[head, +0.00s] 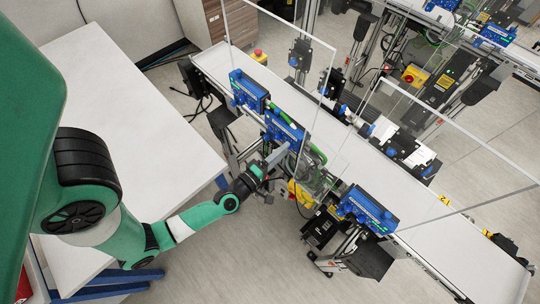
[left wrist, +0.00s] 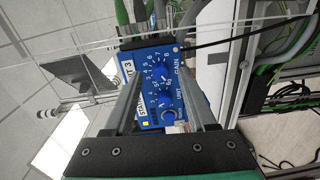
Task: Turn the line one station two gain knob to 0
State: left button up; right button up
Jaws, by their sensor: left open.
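My left gripper (head: 279,156) is open and reaches to the middle blue control box (head: 283,127) on the near side of the conveyor. In the left wrist view, the two grey fingers (left wrist: 160,84) point at the blue box face (left wrist: 152,62). A blue gain knob (left wrist: 163,76) with a white numbered dial shows between the fingertips. I cannot tell whether the fingers touch it or its exact setting. A second blue knob (left wrist: 168,116) sits below it, near the word UNIT. The station label is partly hidden by the left finger; a 3 shows at its end.
Other blue boxes stand along the same belt (head: 222,63), one to the upper left (head: 248,90) and one to the lower right (head: 367,209). Clear panels (head: 290,45) rise over the belt. A white table (head: 125,130) stands to the left. Green cables (head: 318,153) hang beside the middle box.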

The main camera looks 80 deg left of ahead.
pick_arm(q)
jog(key=p+v, duration=0.1)
jog(key=v, duration=0.9)
jog(key=shift+s, duration=0.15)
